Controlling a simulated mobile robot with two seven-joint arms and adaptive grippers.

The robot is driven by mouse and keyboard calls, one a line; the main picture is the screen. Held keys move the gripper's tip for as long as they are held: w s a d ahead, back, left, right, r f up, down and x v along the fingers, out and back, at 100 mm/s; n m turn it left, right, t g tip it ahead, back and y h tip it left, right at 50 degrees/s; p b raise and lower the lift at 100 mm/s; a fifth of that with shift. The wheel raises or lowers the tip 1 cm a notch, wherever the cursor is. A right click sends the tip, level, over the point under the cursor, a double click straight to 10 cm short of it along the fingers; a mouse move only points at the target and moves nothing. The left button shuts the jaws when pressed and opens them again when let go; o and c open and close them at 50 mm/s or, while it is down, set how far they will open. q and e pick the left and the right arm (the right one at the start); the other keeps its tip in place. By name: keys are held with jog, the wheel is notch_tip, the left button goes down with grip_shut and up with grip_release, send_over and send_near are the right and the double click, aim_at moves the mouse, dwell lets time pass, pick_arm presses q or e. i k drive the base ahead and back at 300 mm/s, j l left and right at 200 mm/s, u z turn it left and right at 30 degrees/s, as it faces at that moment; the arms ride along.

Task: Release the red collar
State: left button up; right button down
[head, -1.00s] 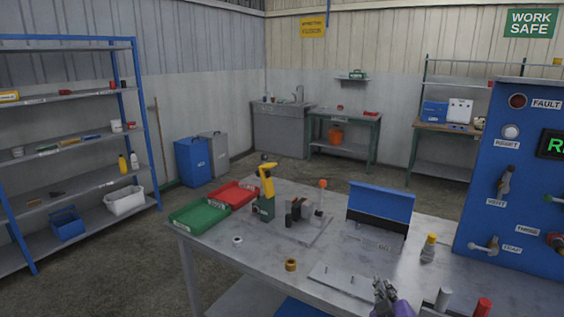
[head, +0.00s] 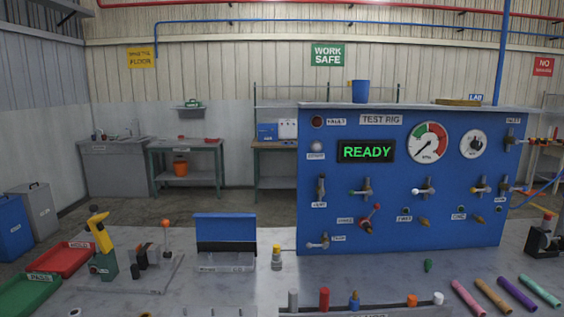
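I cannot tell for sure which part is the red collar. A red-tipped fitting (head: 372,212) sits low on the blue test rig panel (head: 455,233). A red cylinder (head: 324,298) stands upright in a rack at the front edge of the table. Neither of my grippers shows in the head view.
The grey table (head: 200,290) holds green (head: 30,297) and red (head: 63,258) trays, a yellow-and-green tool (head: 101,240), a blue-lidded box (head: 225,228) and several coloured tubes (head: 492,296). A black device (head: 541,240) stands at the far right. The display (head: 366,152) reads READY.

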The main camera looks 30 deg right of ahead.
aim_at(376, 206)
jog(key=z, duration=1.95)
